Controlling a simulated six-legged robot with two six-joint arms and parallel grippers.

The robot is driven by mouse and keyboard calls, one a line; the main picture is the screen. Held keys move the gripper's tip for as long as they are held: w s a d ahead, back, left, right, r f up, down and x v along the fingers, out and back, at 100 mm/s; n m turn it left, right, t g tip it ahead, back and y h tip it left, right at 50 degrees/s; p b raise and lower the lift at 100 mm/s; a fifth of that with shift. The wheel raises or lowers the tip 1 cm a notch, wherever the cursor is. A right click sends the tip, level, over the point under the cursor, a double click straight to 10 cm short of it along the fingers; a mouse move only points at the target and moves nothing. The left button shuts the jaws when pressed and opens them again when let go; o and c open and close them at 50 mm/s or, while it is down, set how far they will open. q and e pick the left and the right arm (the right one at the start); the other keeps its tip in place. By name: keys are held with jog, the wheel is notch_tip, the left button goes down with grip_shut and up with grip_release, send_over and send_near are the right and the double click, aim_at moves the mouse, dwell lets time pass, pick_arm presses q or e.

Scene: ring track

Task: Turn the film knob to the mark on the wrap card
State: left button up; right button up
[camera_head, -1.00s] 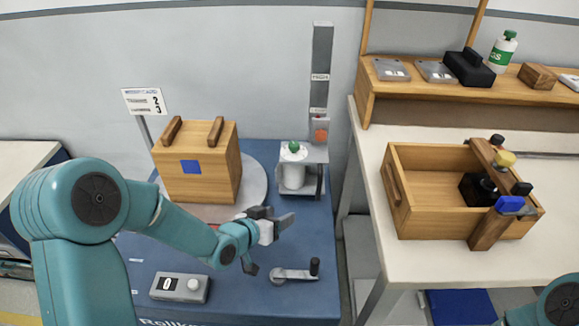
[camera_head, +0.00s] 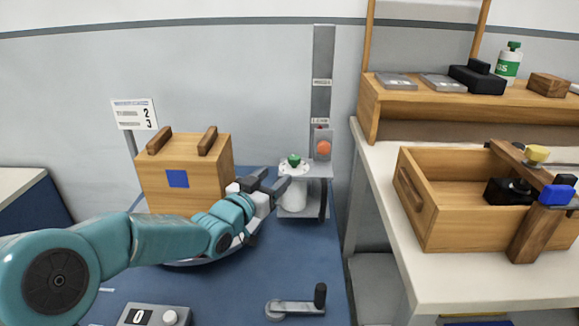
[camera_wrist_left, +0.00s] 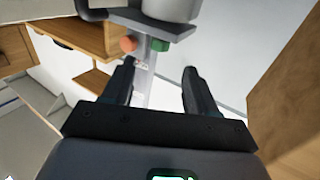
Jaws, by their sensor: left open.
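My left gripper (camera_head: 272,183) is open and empty, just left of the roll and slightly below the knob, apparently apart from both. In the left wrist view the green knob (camera_wrist_left: 161,45) shows beyond and between the open fingers. My right gripper is out of view.
A wooden box (camera_head: 180,175) with a blue square stands on the turntable behind my left arm. An orange button (camera_head: 323,148) is on the mast (camera_head: 322,75). A crank (camera_head: 297,306) and a control box (camera_head: 150,317) reading 0 are in front. A wooden tray (camera_head: 440,238) is at right.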

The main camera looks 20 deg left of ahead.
aim_at(290, 161)
pick_arm(q)
jog(key=x, duration=0.8)
jog(key=shift+w, duration=0.1)
jog(key=c, duration=1)
jog(key=shift+r, duration=0.15)
jog(key=shift+c, duration=0.2)
jog(key=m+h+p, duration=0.1)
jog(key=p, duration=0.2)
jog(key=m+g+h+p, duration=0.1)
jog(key=h+p, duration=0.1)
jog(key=p, duration=0.1)
jog(key=m+h+p, duration=0.1)
jog(key=p, duration=0.2)
jog(key=shift+w+a+r+g+p, duration=0.15)
jog(key=shift+a+r+g+p, duration=0.15)
jog(key=shift+a+r+p, duration=0.1)
jog(key=shift+f+h+p, duration=0.2)
jog(key=shift+h+p, duration=0.1)
jog(key=shift+h, duration=0.2)
jog(key=shift+f+m, duration=0.25)
jog(key=shift+m, duration=0.05)
